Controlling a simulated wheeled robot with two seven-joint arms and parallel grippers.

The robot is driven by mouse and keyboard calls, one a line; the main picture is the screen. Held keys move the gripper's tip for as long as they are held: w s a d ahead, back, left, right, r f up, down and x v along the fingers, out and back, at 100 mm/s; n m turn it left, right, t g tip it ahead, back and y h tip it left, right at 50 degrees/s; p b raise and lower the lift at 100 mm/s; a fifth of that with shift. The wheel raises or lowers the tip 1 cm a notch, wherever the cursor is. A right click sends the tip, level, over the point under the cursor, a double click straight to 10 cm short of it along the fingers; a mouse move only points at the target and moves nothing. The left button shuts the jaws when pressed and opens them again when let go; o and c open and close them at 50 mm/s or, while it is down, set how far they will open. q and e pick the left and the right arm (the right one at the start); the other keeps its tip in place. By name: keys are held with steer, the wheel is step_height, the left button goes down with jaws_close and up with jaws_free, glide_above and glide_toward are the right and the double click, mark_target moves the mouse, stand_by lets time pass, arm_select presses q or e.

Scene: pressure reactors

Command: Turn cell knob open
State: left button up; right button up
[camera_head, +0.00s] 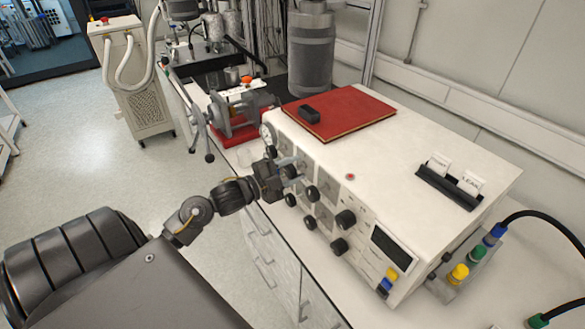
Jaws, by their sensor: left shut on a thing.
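The white control box (440,155) stands on the bench, its front panel facing left with several black knobs, a gauge (267,137) and a dark display (392,247). My left gripper (288,171) is at the far upper part of this panel, shut on a knob there. The fingers and wrist hide most of that knob, so its angle and label cannot be read. Other black knobs show beside and below the gripper, such as one at mid panel (312,193) and a larger one (346,219). My right gripper is not in view.
A red book (340,111) with a small black object (309,113) lies on the box. A card holder (449,187) stands at its right. A clamp-like metal device (232,112) sits beyond the gripper. Coloured connectors (459,273) and a black cable stand at the right.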

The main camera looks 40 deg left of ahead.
arm_select(q)
steer(key=o, duration=1)
steer(key=shift+c, duration=0.2)
steer(key=shift+s, duration=0.15)
steer(key=shift+s+a+f, duration=0.15)
steer(key=shift+s, duration=0.15)
steer(key=b+v, duration=0.3)
steer(key=v, duration=0.7)
